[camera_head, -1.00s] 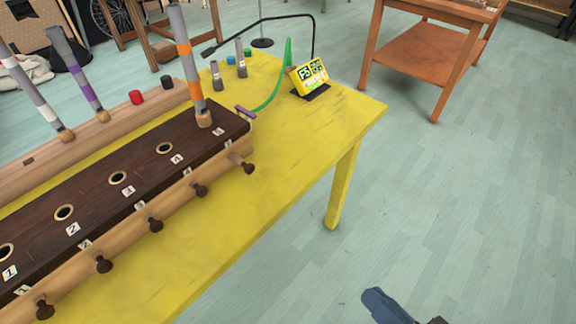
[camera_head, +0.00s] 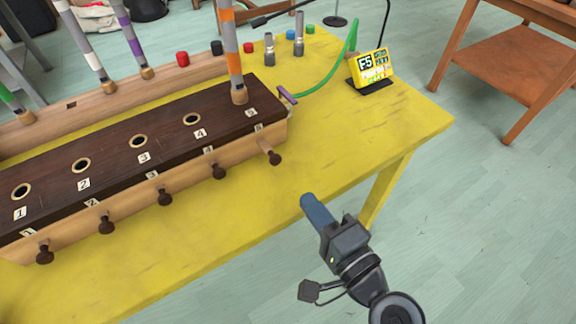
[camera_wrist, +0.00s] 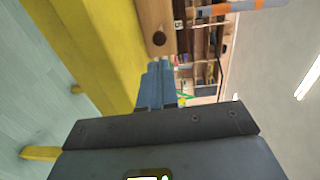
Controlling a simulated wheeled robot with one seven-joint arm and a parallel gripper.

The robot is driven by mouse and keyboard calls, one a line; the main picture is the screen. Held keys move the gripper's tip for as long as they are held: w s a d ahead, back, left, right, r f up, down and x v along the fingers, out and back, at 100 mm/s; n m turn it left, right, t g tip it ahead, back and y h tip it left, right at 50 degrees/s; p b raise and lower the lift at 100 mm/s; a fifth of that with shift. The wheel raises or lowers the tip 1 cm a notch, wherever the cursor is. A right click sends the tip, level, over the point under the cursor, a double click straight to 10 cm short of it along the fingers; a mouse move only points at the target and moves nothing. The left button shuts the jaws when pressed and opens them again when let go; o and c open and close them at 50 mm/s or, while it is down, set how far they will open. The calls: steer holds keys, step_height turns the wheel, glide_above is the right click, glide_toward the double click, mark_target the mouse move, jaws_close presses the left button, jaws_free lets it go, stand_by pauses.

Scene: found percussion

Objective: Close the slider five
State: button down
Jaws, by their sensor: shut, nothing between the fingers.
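Slider five's dark knob (camera_head: 274,157) sits at the right end of the long wooden box's front, below the label 5. A short pale stem shows behind it, so it stands out from the front face. The knob also shows in the wrist view (camera_wrist: 159,39). My gripper (camera_head: 305,198) has its blue fingers shut and empty. It is over the table's front part, to the right of and nearer than the knob, apart from it. In the wrist view the fingertips (camera_wrist: 158,66) point towards the box end, with the knob just beyond them.
The other slider knobs, such as number four (camera_head: 219,171), line the box front (camera_head: 190,185). A striped pipe (camera_head: 230,50) stands in the fifth hole. A yellow display (camera_head: 371,68) and green hose (camera_head: 335,80) lie behind right. The yellow table (camera_head: 410,120) is bare around my gripper.

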mark_target(276, 160)
steer(key=p+x, duration=0.1)
steer(key=x, duration=0.8)
steer(key=shift+w+a+p, duration=0.2)
steer(key=shift+a+p, duration=0.05)
steer(key=shift+p, duration=0.05)
steer(key=x, duration=0.3)
steer(key=shift+w+a, duration=0.1)
steer(key=shift+w+a+r, duration=0.1)
steer(key=shift+w+r, duration=0.05)
steer(key=shift+r, duration=0.05)
